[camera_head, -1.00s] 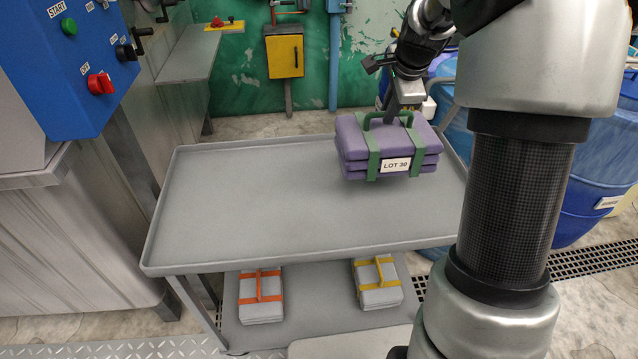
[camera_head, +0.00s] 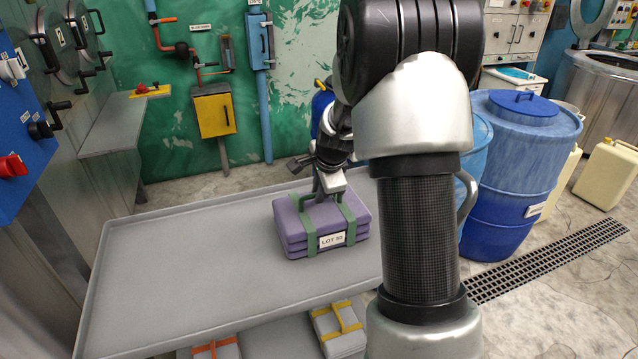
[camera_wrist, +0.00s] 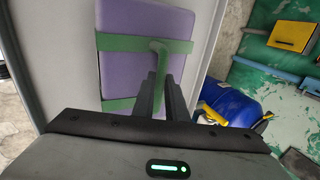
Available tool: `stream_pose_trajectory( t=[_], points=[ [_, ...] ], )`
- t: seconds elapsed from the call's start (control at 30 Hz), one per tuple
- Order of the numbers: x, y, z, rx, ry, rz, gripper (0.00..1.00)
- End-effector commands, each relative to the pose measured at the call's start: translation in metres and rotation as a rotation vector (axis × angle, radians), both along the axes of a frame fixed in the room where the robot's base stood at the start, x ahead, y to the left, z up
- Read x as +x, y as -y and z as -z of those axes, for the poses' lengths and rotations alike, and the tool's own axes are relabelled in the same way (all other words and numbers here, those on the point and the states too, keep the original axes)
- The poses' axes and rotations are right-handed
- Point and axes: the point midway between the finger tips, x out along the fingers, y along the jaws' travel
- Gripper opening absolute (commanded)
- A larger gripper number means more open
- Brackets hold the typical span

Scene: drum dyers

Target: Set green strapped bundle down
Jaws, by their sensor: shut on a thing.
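The green strapped bundle (camera_head: 318,238) is a stack of purple folded cloth with green straps, a green handle and a label that looks like "LOT 30". In the head view it is at the right part of the grey cart's top tray (camera_head: 190,270), low at its surface; I cannot tell whether its underside touches. My gripper (camera_head: 328,190) is above it, shut on the green handle. The wrist view shows the bundle (camera_wrist: 130,72) with both fingers (camera_wrist: 160,92) at the handle. My arm hides the tray's right end.
Bundles with orange straps (camera_head: 216,350) and yellow straps (camera_head: 338,328) lie on the cart's lower shelf. A blue drum (camera_head: 515,170) stands right of my arm. The tray's left and middle are clear. A blue control panel (camera_head: 25,110) is at far left.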

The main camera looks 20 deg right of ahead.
Motion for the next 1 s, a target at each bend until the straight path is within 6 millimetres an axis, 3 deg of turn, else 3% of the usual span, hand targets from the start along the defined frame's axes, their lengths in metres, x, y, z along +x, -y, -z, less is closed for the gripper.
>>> stream_pose_trajectory(
  t=[0.37, 0.4, 0.5, 0.77, 1.0],
  points=[
    [0.002, 0.001, 0.001, -0.002, 0.008, 0.001, 0.00],
    [0.000, 0.000, 0.003, -0.001, 0.001, 0.000, 0.17],
    [0.000, 0.000, 0.002, -0.001, 0.001, 0.000, 0.31],
    [0.000, 0.000, 0.002, -0.001, 0.001, 0.000, 0.31],
    [-0.009, 0.000, -0.024, -0.001, 0.004, 0.000, 0.31]
  ],
)
